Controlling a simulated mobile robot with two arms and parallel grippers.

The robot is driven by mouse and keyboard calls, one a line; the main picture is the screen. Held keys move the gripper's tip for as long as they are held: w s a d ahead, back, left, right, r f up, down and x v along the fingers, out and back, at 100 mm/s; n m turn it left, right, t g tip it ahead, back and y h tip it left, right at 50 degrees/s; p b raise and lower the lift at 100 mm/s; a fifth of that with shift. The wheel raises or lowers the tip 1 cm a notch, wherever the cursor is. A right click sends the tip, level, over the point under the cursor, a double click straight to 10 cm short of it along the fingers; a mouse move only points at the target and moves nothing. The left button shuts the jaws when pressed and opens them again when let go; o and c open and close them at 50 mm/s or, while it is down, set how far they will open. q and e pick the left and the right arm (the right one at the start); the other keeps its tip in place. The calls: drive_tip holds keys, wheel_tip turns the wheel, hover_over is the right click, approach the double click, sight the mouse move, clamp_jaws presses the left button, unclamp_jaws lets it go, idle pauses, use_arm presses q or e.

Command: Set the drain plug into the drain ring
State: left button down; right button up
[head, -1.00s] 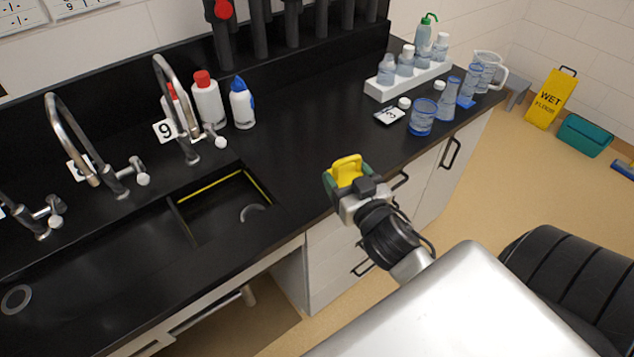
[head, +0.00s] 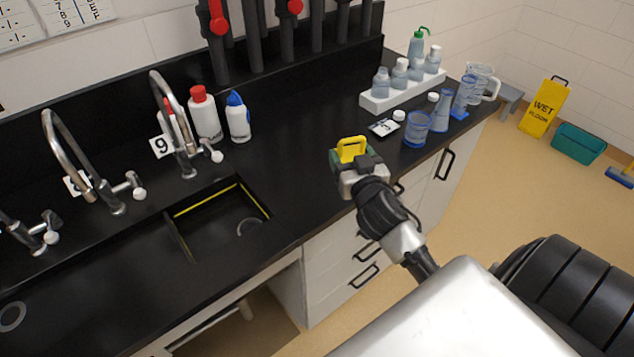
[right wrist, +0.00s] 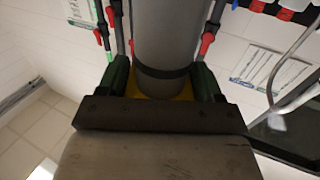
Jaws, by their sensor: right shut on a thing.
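My right gripper (head: 350,158) is shut on a yellow piece, which I take to be the drain plug (head: 351,148), over the counter's front part, right of the sink basin. In the right wrist view, yellow shows between the green fingers, with a grey cylinder with a dark band (right wrist: 165,45) in front of it; I cannot tell whether this belongs to the plug. A grey ring (head: 249,226), partly hidden, lies in the basin with yellow edges. Another grey ring (head: 12,316) lies at the far left. I cannot tell which is the drain ring. My left gripper is not in view.
The black counter (head: 310,190) is clear between basin and gripper. Chrome taps (head: 172,110) and bottles (head: 205,115) stand behind the basin. A white rack (head: 405,91) of bottles and blue glassware (head: 416,128) stand to the right. Red-handled dark pipes (head: 252,45) rise at the back.

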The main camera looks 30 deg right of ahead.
drive_tip(key=shift+w+a+f+b, duration=0.15)
drive_tip(key=shift+w+a+f, duration=0.75)
drive_tip(key=shift+f, duration=0.4)
drive_tip(key=shift+w+a+f+b, duration=0.1)
drive_tip(key=shift+w+a+f, duration=0.75)
drive_tip(key=shift+f, duration=0.45)
drive_tip(key=shift+w+a+f+b, duration=0.15)
drive_tip(key=shift+w+a+f, duration=0.7)
drive_tip(key=shift+f, duration=0.45)
drive_tip(key=shift+f, duration=0.15)
drive_tip(key=o, duration=1.2)
drive_tip(key=shift+s, duration=0.1)
drive_tip(key=shift+c, duration=0.2)
